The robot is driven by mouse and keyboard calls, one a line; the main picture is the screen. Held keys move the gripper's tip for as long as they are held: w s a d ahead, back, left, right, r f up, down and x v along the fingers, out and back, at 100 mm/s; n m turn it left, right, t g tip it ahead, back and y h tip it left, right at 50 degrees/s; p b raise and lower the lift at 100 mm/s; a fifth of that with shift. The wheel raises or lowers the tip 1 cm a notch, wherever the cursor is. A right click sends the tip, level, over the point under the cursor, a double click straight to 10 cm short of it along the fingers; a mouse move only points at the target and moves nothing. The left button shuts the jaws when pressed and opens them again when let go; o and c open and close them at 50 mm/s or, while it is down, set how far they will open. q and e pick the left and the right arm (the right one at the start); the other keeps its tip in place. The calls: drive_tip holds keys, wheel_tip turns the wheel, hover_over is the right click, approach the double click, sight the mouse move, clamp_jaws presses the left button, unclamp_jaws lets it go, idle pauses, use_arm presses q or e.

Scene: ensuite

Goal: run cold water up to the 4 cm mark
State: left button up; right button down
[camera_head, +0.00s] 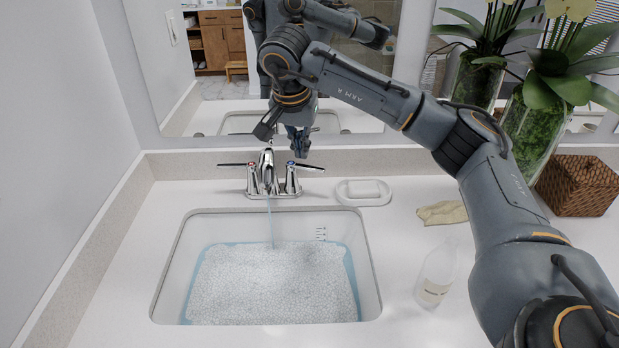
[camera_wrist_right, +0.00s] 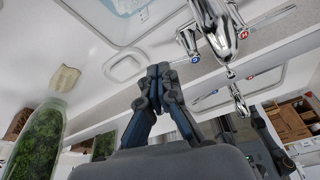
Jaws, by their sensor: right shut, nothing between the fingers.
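The chrome faucet (camera_head: 268,172) stands behind the sink basin (camera_head: 372,290). A thin water stream (camera_head: 270,222) falls from its spout. The left lever (camera_head: 237,164), marked red, points left; the right lever (camera_head: 308,167), marked blue, points right. The blue mark also shows in the wrist view (camera_wrist_right: 194,59). White foamy water (camera_head: 275,283) covers the basin floor. A small scale (camera_head: 321,233) is on the back wall, with the foam edge near its lower end; its numbers are unreadable. My right gripper (camera_head: 300,151) is shut and empty, just above and behind the blue-marked lever. My left gripper is not visible.
A white soap dish (camera_head: 363,191) sits right of the faucet. A tan cloth (camera_head: 442,212), a clear bottle (camera_head: 436,276), a wicker box (camera_head: 578,185) and plant vases (camera_head: 530,125) stand farther right. A mirror (camera_head: 220,90) is behind; a wall closes the left.

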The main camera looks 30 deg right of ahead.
sight(315, 168)
drive_tip(key=w+d+f+p, duration=0.1)
drive_tip(key=w+d+f, duration=0.1)
drive_tip(key=f, duration=0.3)
drive_tip(key=w+d+f+p, duration=0.2)
drive_tip(key=d+f, duration=0.1)
drive_tip(key=f, duration=0.2)
drive_tip(key=shift+w+d, duration=0.25)
drive_tip(key=shift+w+d+n+y, duration=0.15)
drive_tip(key=shift+d+n, duration=0.2)
drive_tip(key=shift+n, duration=0.2)
drive_tip(key=shift+w+d+n+y, duration=0.15)
drive_tip(key=shift+d+n, duration=0.15)
drive_tip(key=shift+n, duration=0.25)
drive_tip(key=shift+w+d+n+t, duration=0.2)
drive_tip(key=shift+d+n+t, duration=0.1)
drive_tip(key=shift+d, duration=0.15)
drive_tip(key=shift+a, duration=0.15)
